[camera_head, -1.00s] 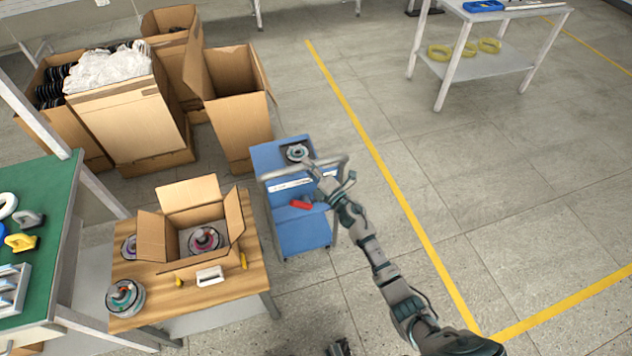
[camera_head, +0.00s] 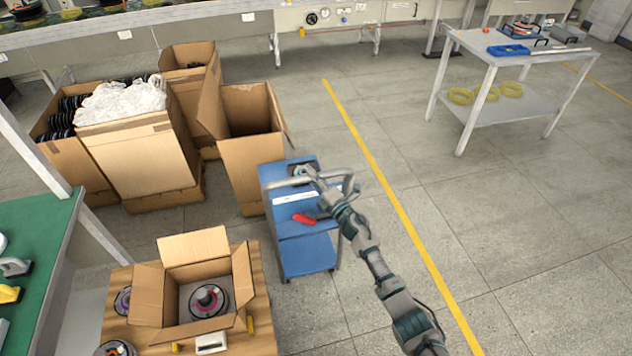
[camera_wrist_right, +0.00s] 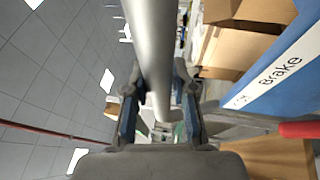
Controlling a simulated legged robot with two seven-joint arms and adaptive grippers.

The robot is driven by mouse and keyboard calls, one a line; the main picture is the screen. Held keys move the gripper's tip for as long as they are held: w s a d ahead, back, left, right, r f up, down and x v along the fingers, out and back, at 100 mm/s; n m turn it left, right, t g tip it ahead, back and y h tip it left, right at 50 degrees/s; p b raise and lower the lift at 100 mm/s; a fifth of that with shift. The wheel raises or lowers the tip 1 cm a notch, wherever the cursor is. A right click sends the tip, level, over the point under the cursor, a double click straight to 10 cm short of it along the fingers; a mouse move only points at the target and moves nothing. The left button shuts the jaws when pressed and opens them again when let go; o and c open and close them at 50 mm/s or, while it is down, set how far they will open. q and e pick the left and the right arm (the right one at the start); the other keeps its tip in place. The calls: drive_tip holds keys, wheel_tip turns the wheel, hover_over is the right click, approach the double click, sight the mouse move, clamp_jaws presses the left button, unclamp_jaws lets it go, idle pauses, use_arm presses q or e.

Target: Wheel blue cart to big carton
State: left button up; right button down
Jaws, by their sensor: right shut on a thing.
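The blue cart (camera_head: 305,257) stands upright on the floor, with a metal push handle, a white label strip and a red lever (camera_head: 304,219). My right gripper (camera_head: 308,176) is shut on the handle. The right wrist view shows its fingers (camera_wrist_right: 160,108) around the grey handle bar (camera_wrist_right: 150,45), beside a "Brake" label (camera_wrist_right: 280,70). A tall open carton (camera_head: 250,160) stands just behind and left of the cart; whether they touch is unclear. A wide carton (camera_head: 140,165) topped with white wrapping stands further left. My left gripper is not in view.
A wooden table (camera_head: 262,335) with a small open carton (camera_head: 240,275) stands in front and left of the cart. A green-topped bench (camera_head: 40,240) is at the left. A white table (camera_head: 500,105) stands at the right.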

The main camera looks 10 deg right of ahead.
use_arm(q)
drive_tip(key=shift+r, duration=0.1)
use_arm(e)
drive_tip(key=shift+s+a+f, duration=0.15)
drive_tip(key=shift+a+f, duration=0.15)
drive_tip(key=shift+a, duration=0.3)
drive_tip(key=shift+y, duration=0.3)
drive_tip(key=c, duration=1.3)
unclamp_jaws()
drive_tip(key=o, duration=0.4)
drive_tip(key=shift+a, duration=0.15)
drive_tip(key=shift+a+r, duration=0.15)
drive_tip(key=shift+a, duration=0.05)
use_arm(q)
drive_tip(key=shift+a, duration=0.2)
use_arm(e)
drive_tip(key=v, duration=1.1)
drive_tip(key=shift+s, duration=0.3)
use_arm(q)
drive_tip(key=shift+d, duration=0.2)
use_arm(e)
drive_tip(key=shift+d, duration=0.35)
